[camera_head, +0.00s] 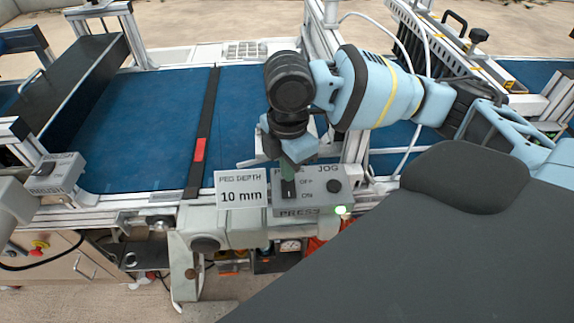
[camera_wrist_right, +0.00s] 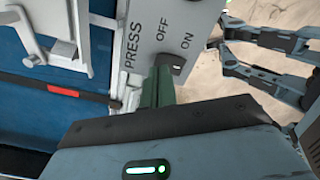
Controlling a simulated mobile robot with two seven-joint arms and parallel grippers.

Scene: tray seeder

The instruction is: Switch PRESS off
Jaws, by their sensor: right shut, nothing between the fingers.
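The PRESS control box (camera_head: 312,197) is a grey box at the middle of the front rail, with OFF above ON beside a dark switch (camera_head: 289,189). Its face also shows in the right wrist view (camera_wrist_right: 147,38), where the switch (camera_wrist_right: 171,63) sits beside the lettering. A green lamp (camera_head: 341,210) is lit at the box's lower right corner. My right gripper (camera_head: 289,172) is shut and empty, pointing down at the OFF end of the switch. In the wrist view its green fingertips (camera_wrist_right: 158,88) are right by the switch and partly cover it; contact and lever position cannot be told.
A JOG knob (camera_head: 334,186) is on the same box, and a "PEG DEPTH 10 mm" sign (camera_head: 241,190) stands left of it. A blue belt (camera_head: 140,125) lies behind. Another switch box (camera_head: 54,174) is at the far left. Metal uprights stand behind my right arm.

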